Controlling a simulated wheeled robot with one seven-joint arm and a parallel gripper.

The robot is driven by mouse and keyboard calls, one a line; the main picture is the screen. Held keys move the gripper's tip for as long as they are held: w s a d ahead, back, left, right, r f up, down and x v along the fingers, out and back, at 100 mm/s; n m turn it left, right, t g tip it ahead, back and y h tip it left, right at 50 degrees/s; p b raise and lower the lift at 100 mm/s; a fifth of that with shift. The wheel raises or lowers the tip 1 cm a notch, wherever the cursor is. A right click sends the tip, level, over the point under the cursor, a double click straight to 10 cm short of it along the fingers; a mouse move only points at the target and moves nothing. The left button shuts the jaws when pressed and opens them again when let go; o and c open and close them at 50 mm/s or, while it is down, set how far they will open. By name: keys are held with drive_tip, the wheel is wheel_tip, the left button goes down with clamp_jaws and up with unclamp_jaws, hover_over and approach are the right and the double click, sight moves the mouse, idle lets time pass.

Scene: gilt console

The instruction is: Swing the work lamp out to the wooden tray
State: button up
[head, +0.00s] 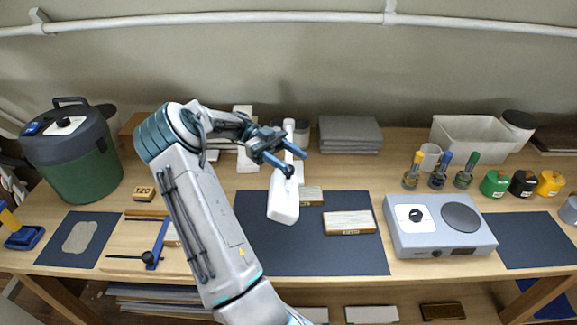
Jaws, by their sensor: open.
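The work lamp (283,203) appears to be the long white head hanging over the dark mat, with a narrow white arm (289,128) running up behind my gripper. Its stand may be the white upright at the back, partly hidden by my arm. My gripper (296,160) is open, its blue-grey fingers at the upper part of the lamp; I cannot tell whether they touch it. The wooden tray (118,255) appears to be the pale, shallow one at left, holding a blue-and-black tool; my arm hides its right part. The lamp head is to the right of it.
A dark mat (330,262) bears wooden-cased blocks (350,222). A green pot (80,165) stands at left. A grey hotplate unit (437,227), several bottles and a white bin (470,138) stand at right. Folded grey cloths (350,133) lie at the back.

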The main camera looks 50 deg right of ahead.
drive_tip(key=s+d+r+b, duration=0.2)
drive_tip(key=s+r, duration=0.5)
drive_tip(key=s, duration=0.4)
drive_tip(key=shift+s+b, duration=0.3)
drive_tip(key=shift+b, duration=0.35)
drive_tip(key=shift+r, duration=0.15)
